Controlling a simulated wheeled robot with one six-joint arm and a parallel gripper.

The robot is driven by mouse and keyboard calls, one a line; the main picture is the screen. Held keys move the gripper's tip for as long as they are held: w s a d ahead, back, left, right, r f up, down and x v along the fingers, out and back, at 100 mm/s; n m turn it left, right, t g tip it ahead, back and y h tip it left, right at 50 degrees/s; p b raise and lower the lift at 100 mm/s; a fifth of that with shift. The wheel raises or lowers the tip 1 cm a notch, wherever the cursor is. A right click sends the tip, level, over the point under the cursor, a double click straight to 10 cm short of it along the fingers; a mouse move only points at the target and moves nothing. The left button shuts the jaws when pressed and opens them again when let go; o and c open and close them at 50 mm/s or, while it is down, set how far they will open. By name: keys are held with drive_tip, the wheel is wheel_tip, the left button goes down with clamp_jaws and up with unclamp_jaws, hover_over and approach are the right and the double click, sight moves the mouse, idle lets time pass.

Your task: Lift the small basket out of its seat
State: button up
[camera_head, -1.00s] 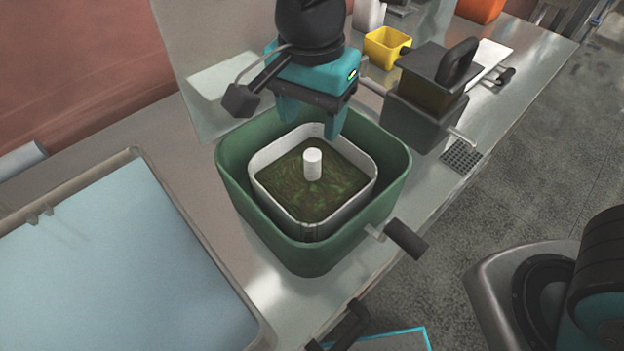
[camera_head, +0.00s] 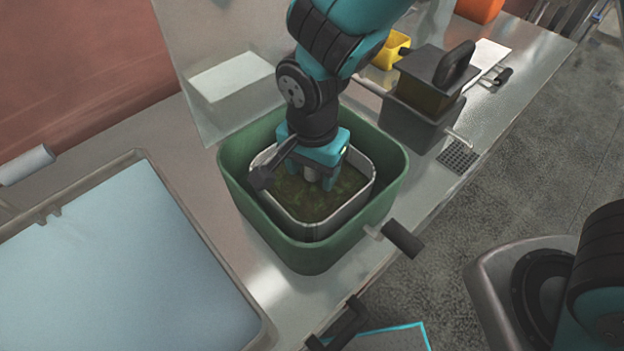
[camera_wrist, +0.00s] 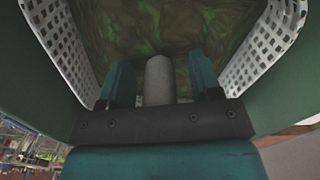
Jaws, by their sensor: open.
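The small basket (camera_head: 352,205) is white with a perforated wall and sits inside the green square tub (camera_head: 233,185). Its perforated walls also show in the wrist view (camera_wrist: 283,35). Greenish-brown contents fill its bottom around a white upright post (camera_head: 311,174). My gripper (camera_head: 312,184) points down inside the basket's rim, with a finger on either side of the post. In the wrist view my gripper (camera_wrist: 160,88) is open and the grey post (camera_wrist: 159,80) stands between the fingers, with small gaps. My arm hides the basket's far rim in part.
A tray with a pale blue surface (camera_head: 110,270) lies at the left. A dark grey box with a black handle (camera_head: 425,105) and a yellow container (camera_head: 390,50) stand behind at the right. A black-gripped handle (camera_head: 402,239) sticks out from the tub's right side.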

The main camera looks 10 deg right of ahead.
drive_tip(key=c, duration=1)
drive_tip(key=shift+r, duration=0.1)
